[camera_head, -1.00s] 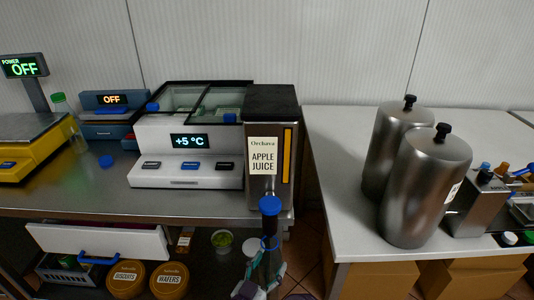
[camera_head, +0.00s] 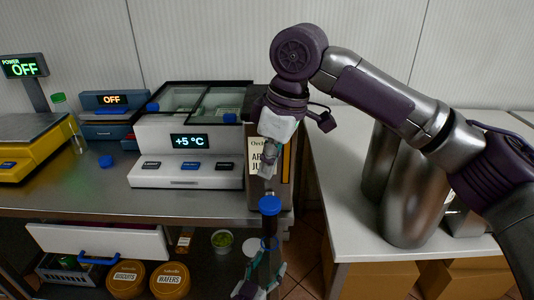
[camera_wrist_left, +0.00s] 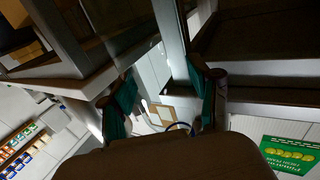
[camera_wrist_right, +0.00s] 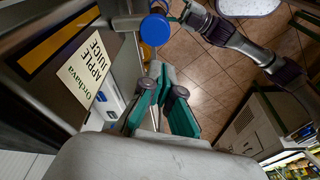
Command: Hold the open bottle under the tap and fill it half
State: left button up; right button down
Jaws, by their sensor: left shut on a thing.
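The open bottle (camera_head: 267,261) is clear and mostly hidden; it stands below the blue-topped tap (camera_head: 270,205) of the apple juice dispenser (camera_head: 254,192). My left gripper (camera_head: 262,286), low in the head view, is shut on the bottle; its teal fingers (camera_wrist_left: 160,104) show in the left wrist view. I cannot make out any juice level. My right gripper (camera_head: 268,165) hangs above the tap, in front of the dispenser label, pointing down. In the right wrist view its fingers (camera_wrist_right: 160,75) come together at the tips, apart from the blue tap top (camera_wrist_right: 155,30).
A loose blue cap (camera_head: 105,161) lies on the left counter (camera_head: 95,195), near a green-capped bottle (camera_head: 75,130). A cooler box (camera_head: 190,158) stands left of the dispenser. Steel canisters (camera_head: 410,205) stand on the right table (camera_head: 340,225), partly behind my right arm.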

aim_at(266, 201)
jog(key=shift+w+a+f+m+t+h, duration=0.1)
jog(key=shift+w+f+m, duration=0.2)
jog(key=shift+f, duration=0.75)
jog(key=shift+w+d+f+m+t+h, duration=0.1)
jog(key=shift+w+f+m, duration=0.2)
jog(key=shift+f, duration=0.8)
jog(key=shift+w+a+f+m+t+h, duration=0.15)
jog(key=shift+f+m, duration=0.25)
jog(key=shift+f, duration=0.65)
jog(key=shift+p, duration=0.35)
jog(key=shift+f, duration=0.35)
jog(key=shift+f, duration=0.15)
dwell(0.6)
jog(key=shift+f, duration=0.7)
dwell(2.6)
